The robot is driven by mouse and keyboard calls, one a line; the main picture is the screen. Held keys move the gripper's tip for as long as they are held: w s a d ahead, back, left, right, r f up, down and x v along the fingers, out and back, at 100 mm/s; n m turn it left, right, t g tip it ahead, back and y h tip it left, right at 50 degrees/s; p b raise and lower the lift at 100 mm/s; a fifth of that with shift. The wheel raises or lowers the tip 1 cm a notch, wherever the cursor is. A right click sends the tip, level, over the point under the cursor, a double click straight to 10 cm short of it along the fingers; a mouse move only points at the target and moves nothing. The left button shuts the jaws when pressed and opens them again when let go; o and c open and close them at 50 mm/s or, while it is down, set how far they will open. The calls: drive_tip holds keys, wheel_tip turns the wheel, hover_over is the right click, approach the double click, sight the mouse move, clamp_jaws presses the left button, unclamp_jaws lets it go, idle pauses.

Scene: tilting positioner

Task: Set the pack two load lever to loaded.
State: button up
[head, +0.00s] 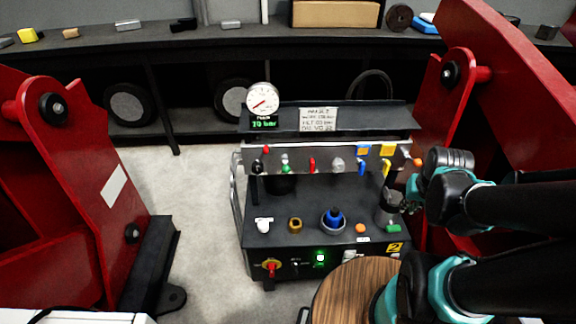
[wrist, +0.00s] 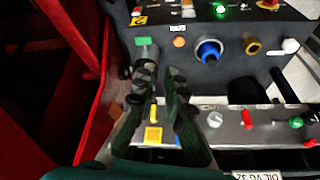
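The power pack (head: 300,185) with a yellow "2" label (head: 394,247) stands in the middle of the head view. Its manifold carries a row of levers with coloured handles, among them a red lever (head: 312,164), a blue lever (head: 361,167) and a yellow lever (head: 386,168). An orange knob (head: 417,162) shows at the right end of this row. No readable label tells me which is the load lever. My gripper (wrist: 162,72) is open, with its fingers beside the yellow lever (wrist: 153,112) and near a grey cylinder (wrist: 147,52). The left finger hides the manifold's end.
A blue knob (head: 333,218), a brass fitting (head: 295,225) and an orange button (head: 360,228) stand on the pack's top. A gauge (head: 262,98) rises behind. Red positioner frames (head: 75,180) flank the pack. Pale floor (head: 195,210) is free to its left.

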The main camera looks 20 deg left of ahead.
sight(286, 166)
drive_tip(key=shift+n+y, duration=0.4)
drive_tip(key=shift+y, duration=0.5)
drive_tip(key=w+a+r, duration=0.2)
drive_tip(key=w+a, duration=0.1)
drive_tip(key=a, duration=0.1)
drive_tip(key=w+a+r, duration=0.2)
drive_tip(key=w+a, duration=0.2)
drive_tip(key=a, duration=0.1)
drive_tip(key=w+a+r, duration=0.2)
drive_tip(key=w+a, duration=0.1)
drive_tip(key=a, duration=0.1)
drive_tip(key=shift+w+a+r, duration=0.15)
drive_tip(key=shift+a+r, duration=0.05)
drive_tip(key=shift+a, duration=0.2)
clamp_jaws()
drive_tip(key=w+a+r+g, duration=0.1)
drive_tip(key=a+r, duration=0.1)
drive_tip(key=a, duration=0.8)
drive_tip(key=w+a+r+y, duration=0.1)
drive_tip(key=w+a+r, duration=0.1)
drive_tip(key=a, duration=0.8)
drive_tip(key=shift+a+r+n+g, duration=0.3)
drive_tip(key=shift+a+r+g, duration=0.1)
drive_tip(key=shift+r, duration=0.1)
drive_tip(key=shift+w, duration=0.1)
